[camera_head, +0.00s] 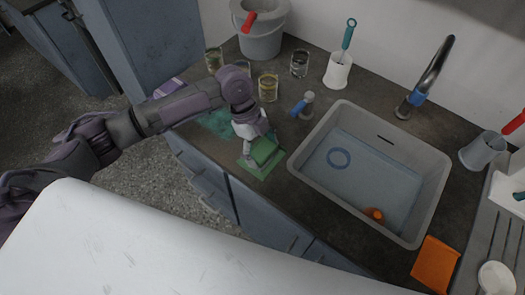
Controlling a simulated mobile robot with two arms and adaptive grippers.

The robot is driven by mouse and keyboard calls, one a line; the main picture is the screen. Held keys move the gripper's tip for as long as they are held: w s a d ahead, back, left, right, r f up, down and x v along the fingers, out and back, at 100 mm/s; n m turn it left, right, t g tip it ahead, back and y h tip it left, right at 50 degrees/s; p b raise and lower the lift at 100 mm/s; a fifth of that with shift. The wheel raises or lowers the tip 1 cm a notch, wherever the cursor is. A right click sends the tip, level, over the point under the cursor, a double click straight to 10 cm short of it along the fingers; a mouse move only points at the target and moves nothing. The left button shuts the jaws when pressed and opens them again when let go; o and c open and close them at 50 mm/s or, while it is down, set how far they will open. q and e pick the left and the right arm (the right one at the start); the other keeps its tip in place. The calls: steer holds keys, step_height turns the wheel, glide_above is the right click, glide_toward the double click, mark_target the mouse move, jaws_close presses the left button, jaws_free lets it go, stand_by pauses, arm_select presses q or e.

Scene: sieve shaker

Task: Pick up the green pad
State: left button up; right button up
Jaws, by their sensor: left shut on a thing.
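The green pad (265,151) is at the counter's front edge, left of the sink, above a flat, lighter green piece (259,169). My left gripper (256,142) reaches down from above and is shut on the green pad. Its fingers hide part of the pad's left and back side. I cannot tell whether the pad still touches the flat piece under it. My right gripper is not in view.
The sink (437,186) holds a blue ring (339,158) and an orange item (374,214). Several glasses, including one (268,88), stand behind the gripper. A blue-handled item (303,105), a white brush holder (338,72), a bucket (262,42) and an orange cloth (435,264) are also on the counter.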

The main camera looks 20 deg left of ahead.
mark_target(269, 155)
arm_select(q)
steer(key=shift+r, duration=0.15)
steer(key=shift+r, duration=0.3)
steer(key=r, duration=0.3)
steer(key=shift+s+d+r+b, duration=0.15)
steer(key=shift+d+r+b, duration=0.15)
steer(key=shift+b, duration=0.1)
steer(key=s+d+r, duration=0.5)
steer(key=d+r, duration=0.1)
steer(key=d, duration=0.3)
steer(key=shift+s+d+r+b, duration=0.2)
steer(key=shift+s+r+b, duration=0.05)
steer(key=shift+s+b, duration=0.1)
